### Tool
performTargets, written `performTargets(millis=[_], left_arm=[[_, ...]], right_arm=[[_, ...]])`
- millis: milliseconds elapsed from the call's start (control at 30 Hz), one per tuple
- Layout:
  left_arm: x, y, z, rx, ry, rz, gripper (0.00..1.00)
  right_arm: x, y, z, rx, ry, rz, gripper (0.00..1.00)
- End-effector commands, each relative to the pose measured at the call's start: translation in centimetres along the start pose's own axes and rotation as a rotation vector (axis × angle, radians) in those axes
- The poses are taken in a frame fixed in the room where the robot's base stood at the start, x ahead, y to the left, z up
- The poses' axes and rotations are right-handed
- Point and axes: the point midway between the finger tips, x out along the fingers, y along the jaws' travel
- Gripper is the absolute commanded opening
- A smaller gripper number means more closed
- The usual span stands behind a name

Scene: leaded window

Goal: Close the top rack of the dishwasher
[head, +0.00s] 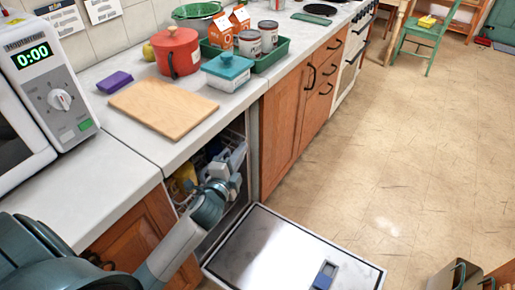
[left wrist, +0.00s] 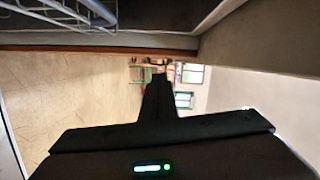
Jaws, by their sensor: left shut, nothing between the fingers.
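The dishwasher stands under the counter with its door (head: 275,250) folded down flat. Inside its opening, part of a rack with dishes (head: 186,178) shows behind my arm. My left gripper (head: 232,165) reaches into the upper part of the opening; its fingers are hard to make out there. In the left wrist view my left gripper (left wrist: 160,80) is shut and empty. Grey rack wires (left wrist: 65,12) show at that view's top left, apart from the fingertips. My arm hides much of the rack, so how far it is out cannot be told. My right gripper is not in view.
The counter above holds a cutting board (head: 163,106), a purple sponge (head: 115,82), a red pot (head: 176,52), a teal-lidded box (head: 228,70) and a microwave (head: 45,90). Wooden cabinets (head: 285,135) adjoin the opening. The floor (head: 400,150) at the right is mostly clear.

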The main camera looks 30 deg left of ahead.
Motion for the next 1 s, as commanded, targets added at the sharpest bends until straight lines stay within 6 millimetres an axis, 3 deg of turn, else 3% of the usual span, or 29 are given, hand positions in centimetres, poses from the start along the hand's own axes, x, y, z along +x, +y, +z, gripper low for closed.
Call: performTargets(millis=[200, 400, 800, 1000], left_arm=[[-0.3, -1.5, -3.8, -0.002, 0.002, -0.002, 0.0], [-0.5, -2.1, -5.7, 0.0, 0.0, -0.001, 0.0], [-0.6, -2.2, -6.2, 0.001, 0.0, 0.0, 0.0], [0.0, -2.2, -5.9, -0.005, -0.019, 0.013, 0.0]], right_arm=[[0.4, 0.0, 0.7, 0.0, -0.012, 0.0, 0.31], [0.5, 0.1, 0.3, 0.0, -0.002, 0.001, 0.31], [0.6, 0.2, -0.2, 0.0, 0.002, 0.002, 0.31], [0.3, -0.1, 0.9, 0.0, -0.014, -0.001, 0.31]])
